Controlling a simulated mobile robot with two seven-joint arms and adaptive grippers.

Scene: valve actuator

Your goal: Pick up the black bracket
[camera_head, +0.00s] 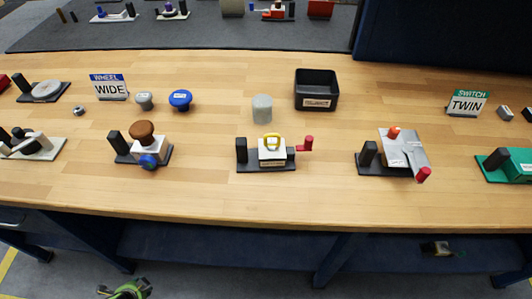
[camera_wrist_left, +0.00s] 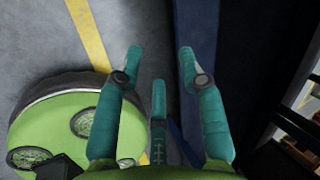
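I cannot tell for sure which part is the black bracket. Several fixtures on the wooden bench have black base plates with upright black blocks: the middle fixture with a yellow handle (camera_head: 271,152), the one with a brown knob (camera_head: 142,135), and the one with a silver plate (camera_head: 403,150). My left gripper (camera_wrist_left: 160,65) is open and empty, its teal fingers spread above the floor beside the bench. A green part of my left arm (camera_head: 128,289) shows at the bottom left of the head view, below the bench's front edge. My right gripper is not in view.
A black bin (camera_head: 316,90) and a grey cylinder (camera_head: 262,108) stand behind the middle fixture. Signs reading WHEEL WIDE (camera_head: 109,87) and SWITCH TWIN (camera_head: 467,102) stand at left and right. Bare wood (camera_head: 220,190) runs along the front edge.

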